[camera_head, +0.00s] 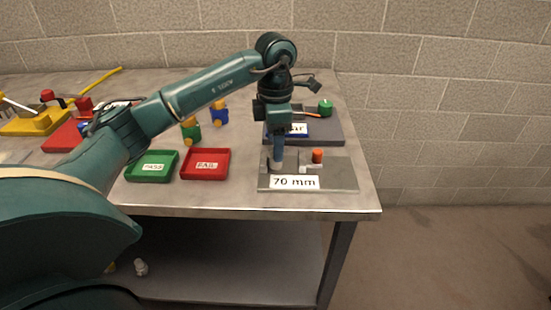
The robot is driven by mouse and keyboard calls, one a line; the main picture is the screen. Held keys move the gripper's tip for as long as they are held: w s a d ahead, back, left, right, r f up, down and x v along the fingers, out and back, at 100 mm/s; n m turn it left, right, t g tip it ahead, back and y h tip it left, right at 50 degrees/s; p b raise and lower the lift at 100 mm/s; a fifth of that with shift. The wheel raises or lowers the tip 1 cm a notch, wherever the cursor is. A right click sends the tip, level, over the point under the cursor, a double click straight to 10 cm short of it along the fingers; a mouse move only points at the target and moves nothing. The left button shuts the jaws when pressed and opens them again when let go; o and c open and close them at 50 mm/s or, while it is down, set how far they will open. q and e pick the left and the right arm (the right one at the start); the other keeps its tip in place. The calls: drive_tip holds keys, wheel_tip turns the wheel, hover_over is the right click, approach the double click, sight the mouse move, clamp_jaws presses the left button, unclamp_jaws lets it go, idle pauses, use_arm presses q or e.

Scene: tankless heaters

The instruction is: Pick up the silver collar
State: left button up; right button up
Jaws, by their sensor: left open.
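My left arm comes in from the left, and its gripper (277,163) points straight down over the left part of a grey plate labelled "70 mm" (340,178). The gripper is open, with its fingertips low, close to the plate. I cannot clearly make out the silver collar; small pale grey parts show around the fingertips, and the gripper hides part of that spot. An orange peg (317,155) stands on the same plate to the right of the gripper, with a small whitish piece (304,170) beside it. My right gripper is not in view.
A green tray labelled "PASS" (131,178) and a red tray labelled "FAIL" (185,176) lie left of the plate. Behind is a dark plate (328,131) with a green knob (325,107). Green-yellow (191,132) and blue-yellow (220,115) parts stand behind the trays.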

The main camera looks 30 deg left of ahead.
use_arm(q)
wheel_tip(320, 180, down, 4)
drive_tip(key=shift+s+d+r, duration=0.1)
drive_tip(key=shift+r, duration=0.1)
drive_tip(key=shift+r, duration=0.1)
drive_tip(key=c, duration=1.2)
